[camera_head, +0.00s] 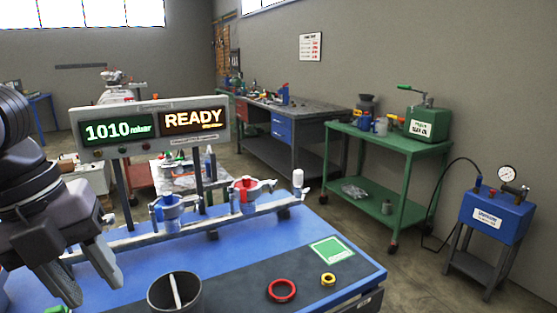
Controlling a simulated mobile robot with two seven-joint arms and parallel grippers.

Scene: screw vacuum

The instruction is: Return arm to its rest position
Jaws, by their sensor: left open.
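My left gripper (88,278) comes in from the left edge, above the left part of the blue workbench (335,225). Its two fingers are apart and point down, with nothing seen between them. It is left of the dark cup (175,295) and in front of the metal rail (225,222). My right gripper is not in view. The display panel (150,128) reads "1010" and "READY". Two clamp-like fittings sit on the rail, one with a blue part (172,203) and one with a red part (244,190).
A red ring (282,291) and a small yellow ring (328,280) lie on the dark mat, near a green card (332,251). A green cart (388,150) and a blue pump box with gauge (494,215) stand at the right. The bench's right part has free room.

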